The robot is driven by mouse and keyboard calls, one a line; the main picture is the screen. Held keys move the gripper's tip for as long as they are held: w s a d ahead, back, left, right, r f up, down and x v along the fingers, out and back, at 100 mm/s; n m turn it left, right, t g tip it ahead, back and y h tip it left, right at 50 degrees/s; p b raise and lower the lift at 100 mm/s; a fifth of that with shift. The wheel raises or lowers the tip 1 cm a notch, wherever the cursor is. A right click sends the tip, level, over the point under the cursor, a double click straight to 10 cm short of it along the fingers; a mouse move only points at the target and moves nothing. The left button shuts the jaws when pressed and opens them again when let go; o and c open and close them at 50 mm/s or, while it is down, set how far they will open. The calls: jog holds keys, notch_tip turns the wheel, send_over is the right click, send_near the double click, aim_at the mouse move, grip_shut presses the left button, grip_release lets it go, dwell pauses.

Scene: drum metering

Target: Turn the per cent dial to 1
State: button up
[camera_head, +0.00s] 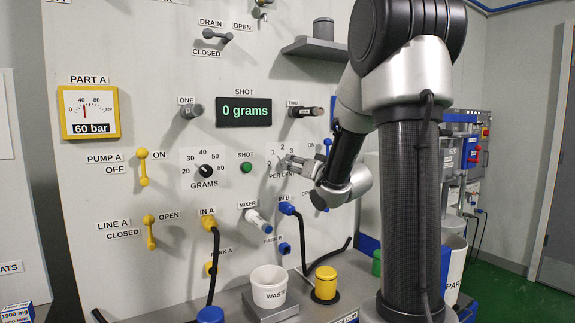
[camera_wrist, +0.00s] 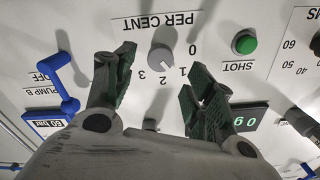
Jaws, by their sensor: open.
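The per cent dial (camera_wrist: 162,52) is a round grey knob on the pale panel, shown upside down in the wrist view. The figures 0, 1, 2 and 3 stand around it beside the printed words PER CENT. I cannot clearly make out where its pointer stands. My gripper (camera_wrist: 158,75) is open, with dark green-padded fingers spread on either side of the dial in that view and nothing between them. I cannot tell whether they touch it.
A green SHOT button (camera_head: 246,168) and the black GRAMS dial (camera_head: 206,171) are left of my gripper. The display (camera_head: 244,112) reads 0 grams. The mixer lever (camera_head: 258,221) and the blue IN B fitting (camera_head: 287,208) are below. A white waste cup (camera_head: 269,287) stands lower down.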

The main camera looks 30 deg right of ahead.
aim_at(288, 163)
jog(key=w, duration=0.6)
jog(key=shift+w+a, duration=0.15)
jog(key=shift+w, duration=0.25)
jog(key=shift+c, duration=0.3)
